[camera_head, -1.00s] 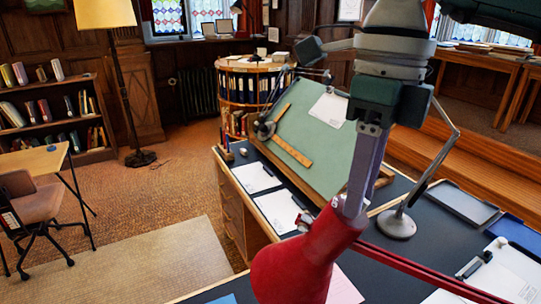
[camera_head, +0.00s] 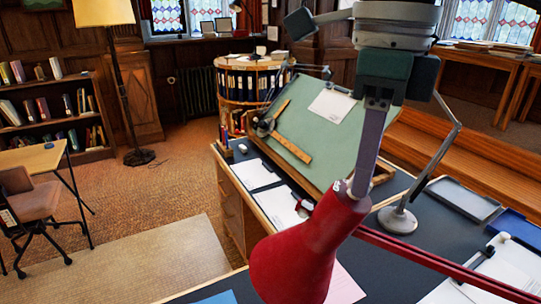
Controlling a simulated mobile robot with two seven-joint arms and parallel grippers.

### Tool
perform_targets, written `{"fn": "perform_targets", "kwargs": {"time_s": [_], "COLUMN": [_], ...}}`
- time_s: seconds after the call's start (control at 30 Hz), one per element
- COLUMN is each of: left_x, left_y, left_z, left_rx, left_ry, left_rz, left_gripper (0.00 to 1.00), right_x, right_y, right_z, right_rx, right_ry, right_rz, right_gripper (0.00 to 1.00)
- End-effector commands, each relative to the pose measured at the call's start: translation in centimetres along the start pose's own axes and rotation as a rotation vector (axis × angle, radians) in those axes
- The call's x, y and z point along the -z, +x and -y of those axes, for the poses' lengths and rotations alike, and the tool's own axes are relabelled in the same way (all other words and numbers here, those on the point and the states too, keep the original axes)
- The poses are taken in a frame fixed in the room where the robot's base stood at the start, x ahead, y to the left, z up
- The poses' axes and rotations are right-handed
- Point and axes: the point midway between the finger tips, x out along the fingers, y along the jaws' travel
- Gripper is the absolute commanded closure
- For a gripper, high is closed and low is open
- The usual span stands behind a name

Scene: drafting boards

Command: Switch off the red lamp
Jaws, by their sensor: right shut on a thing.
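The red lamp's shade (camera_head: 300,255) hangs low in the front middle, tilted, with its red arm running off to the lower right. My right gripper (camera_head: 354,188) comes down from the top and is shut on the top of the red lamp, where the shade narrows. The fingers hide part of that top, and I cannot make out the switch. I cannot tell whether the lamp is lit. My left gripper is not in view.
A green drafting board (camera_head: 325,130) with a wooden ruler (camera_head: 292,146) stands tilted on the dark desk. A grey lamp's round base (camera_head: 397,220) is right of my gripper. White papers (camera_head: 255,173), trays (camera_head: 462,200) and a clipboard (camera_head: 492,270) lie around.

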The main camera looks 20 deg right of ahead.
Motion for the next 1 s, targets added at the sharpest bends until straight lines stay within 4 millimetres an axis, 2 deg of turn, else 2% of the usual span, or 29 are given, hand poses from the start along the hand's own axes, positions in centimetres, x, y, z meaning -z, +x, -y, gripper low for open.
{"fn": "perform_targets", "kwargs": {"time_s": [0.07, 0.37, 0.4, 0.63, 0.9, 1.0], "left_x": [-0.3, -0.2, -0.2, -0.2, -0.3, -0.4], "left_y": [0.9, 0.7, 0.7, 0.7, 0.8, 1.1], "left_z": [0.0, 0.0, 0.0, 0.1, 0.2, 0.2], "left_rx": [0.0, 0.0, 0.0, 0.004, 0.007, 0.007], "left_ry": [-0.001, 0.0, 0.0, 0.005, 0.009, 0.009], "left_rz": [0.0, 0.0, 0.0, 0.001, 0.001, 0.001], "left_gripper": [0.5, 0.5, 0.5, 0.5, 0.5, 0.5], "right_x": [0.0, 0.1, 0.1, 0.0, 0.0, -0.1], "right_y": [0.3, 0.0, 0.0, 0.0, -0.1, -0.7], "right_z": [0.0, 0.0, 0.0, 0.0, 0.0, 0.0], "right_rx": [0.018, 0.022, 0.022, 0.022, 0.022, 0.023], "right_ry": [-0.043, -0.056, -0.056, -0.055, -0.055, -0.055], "right_rz": [0.001, -0.002, -0.002, -0.001, 0.0, 0.003], "right_gripper": [1.0, 1.0, 0.86, 0.6, 0.59, 0.59]}}
